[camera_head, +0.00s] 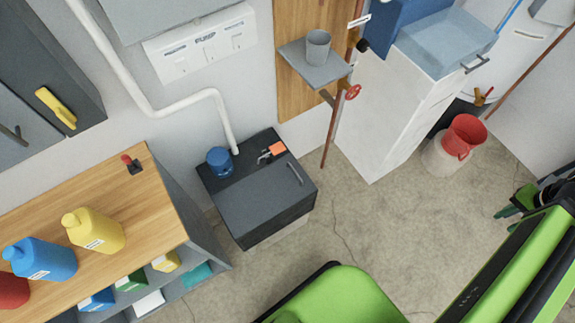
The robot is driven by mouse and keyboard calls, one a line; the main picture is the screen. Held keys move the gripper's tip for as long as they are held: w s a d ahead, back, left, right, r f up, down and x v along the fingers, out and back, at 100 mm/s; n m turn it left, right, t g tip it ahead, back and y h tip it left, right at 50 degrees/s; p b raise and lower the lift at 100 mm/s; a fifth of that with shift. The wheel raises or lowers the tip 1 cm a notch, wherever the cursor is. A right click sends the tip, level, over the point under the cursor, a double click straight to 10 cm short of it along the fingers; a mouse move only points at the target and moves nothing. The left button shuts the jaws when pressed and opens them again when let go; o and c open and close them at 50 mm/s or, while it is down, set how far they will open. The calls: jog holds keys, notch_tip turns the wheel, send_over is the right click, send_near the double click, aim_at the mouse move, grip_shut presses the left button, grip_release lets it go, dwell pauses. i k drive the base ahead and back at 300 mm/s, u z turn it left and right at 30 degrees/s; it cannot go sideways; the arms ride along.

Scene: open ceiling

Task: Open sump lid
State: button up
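The sump box (240,228) is a low dark box on the floor against the wall, left of the middle. Its dark grey lid (255,198) lies flat and closed on top, with a bar handle (295,173) near its right side. Behind the lid are a blue cylindrical cap (220,160), a small metal latch-like part with an orange piece (277,148), and a white pipe (230,130). Dark and green parts at the right edge seem to be my gripper (515,203), well to the right of the box and apart from it. Its fingers are unclear.
A wooden-topped shelf unit (135,180) with bottles stands close on the left. A white cabinet (370,120) and a red bucket (464,137) are at the back right. Bare concrete floor (390,220) lies right of the box. My green body fills the bottom right.

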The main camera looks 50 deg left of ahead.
aim_at(253, 200)
jog(key=z, duration=5.7)
jog(key=i, duration=0.2)
jog(key=z, duration=1.75)
jog(key=k, duration=1.05)
jog(key=z, duration=0.25)
jog(key=i, duration=1.45)
jog(key=u, duration=0.1)
